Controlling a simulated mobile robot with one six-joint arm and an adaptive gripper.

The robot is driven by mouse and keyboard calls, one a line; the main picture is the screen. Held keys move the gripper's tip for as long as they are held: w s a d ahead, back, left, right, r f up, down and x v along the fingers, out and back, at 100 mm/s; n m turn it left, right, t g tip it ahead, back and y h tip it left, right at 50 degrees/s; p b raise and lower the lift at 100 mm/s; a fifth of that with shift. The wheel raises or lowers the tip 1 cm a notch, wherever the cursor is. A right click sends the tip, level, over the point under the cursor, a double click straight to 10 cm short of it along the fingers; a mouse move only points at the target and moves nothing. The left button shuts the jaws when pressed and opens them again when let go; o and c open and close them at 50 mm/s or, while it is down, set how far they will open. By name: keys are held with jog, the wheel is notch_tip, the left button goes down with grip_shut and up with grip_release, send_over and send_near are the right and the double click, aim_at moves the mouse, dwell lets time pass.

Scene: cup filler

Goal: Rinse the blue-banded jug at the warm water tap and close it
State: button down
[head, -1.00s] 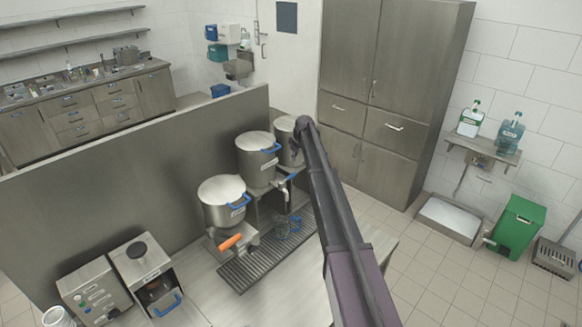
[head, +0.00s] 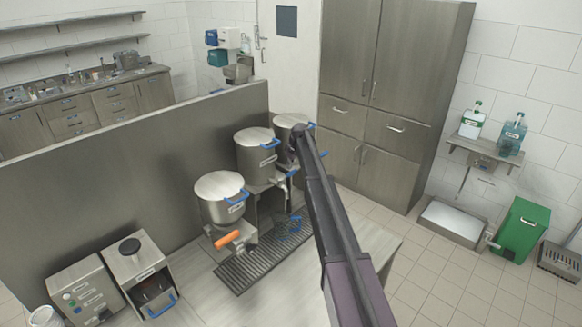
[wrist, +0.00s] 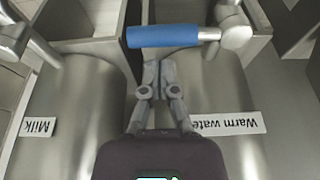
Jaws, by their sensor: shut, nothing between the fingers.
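A clear jug with blue on it (head: 290,225) stands on the drip grate, below the taps of the rear urns; its contents are too small to tell. In the wrist view, the warm water urn (wrist: 215,90) is at right and the milk urn (wrist: 70,95) at left, their labels upside down. A blue tap lever (wrist: 165,36) reaches left from the metal valve on the warm water side. My gripper (wrist: 157,66) is shut and empty, its fingertips close to this lever; contact is unclear.
Three steel urns stand in a row along a steel partition (head: 130,165); the front urn (head: 220,198) has an orange lever (head: 227,239). The drip grate (head: 245,268) lies before them. The worktop to its right is clear.

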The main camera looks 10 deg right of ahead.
jog(key=shift+b+x, duration=1.25)
jog(key=shift+x, duration=0.3)
jog(key=shift+f, duration=0.1)
jog(key=shift+d, duration=0.1)
